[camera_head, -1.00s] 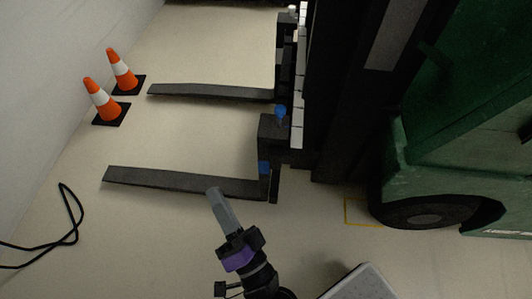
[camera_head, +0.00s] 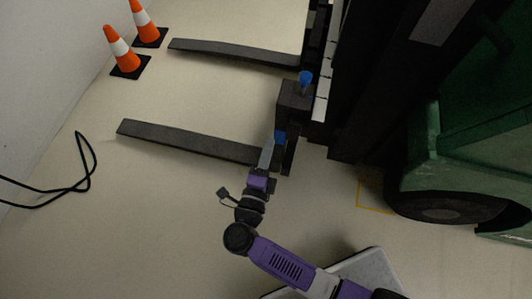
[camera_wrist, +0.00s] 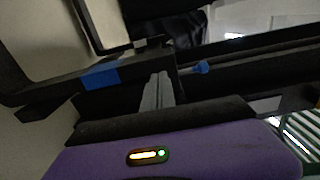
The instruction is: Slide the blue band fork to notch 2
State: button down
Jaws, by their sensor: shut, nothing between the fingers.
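The blue band fork (camera_head: 190,141) is the nearer of two dark forks on the forklift's carriage, with a blue band (camera_head: 280,137) on its upright shank. A blue knob (camera_head: 305,77) stands on top of the shank's block. The white notch bar (camera_head: 322,97) runs along the carriage behind it; I cannot read any notch numbers. My gripper (camera_head: 267,153) is shut and empty, its fingertips close beside the shank near the band; contact cannot be told. In the wrist view the shut fingers (camera_wrist: 158,92) point between the blue band (camera_wrist: 101,76) and the blue knob (camera_wrist: 201,67).
The other fork (camera_head: 230,52) lies farther back. Two orange cones (camera_head: 122,50) stand at the left by the wall. A black cable (camera_head: 85,165) lies on the floor at left. The green forklift body and wheel (camera_head: 440,207) fill the right. Floor between the forks is clear.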

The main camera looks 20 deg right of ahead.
aim_at(279, 112)
jog(key=b+x, duration=0.1)
jog(key=x, duration=0.8)
jog(key=shift+w, duration=0.1)
jog(key=b+x, duration=0.1)
jog(key=x, duration=0.7)
jog(key=shift+d, duration=0.1)
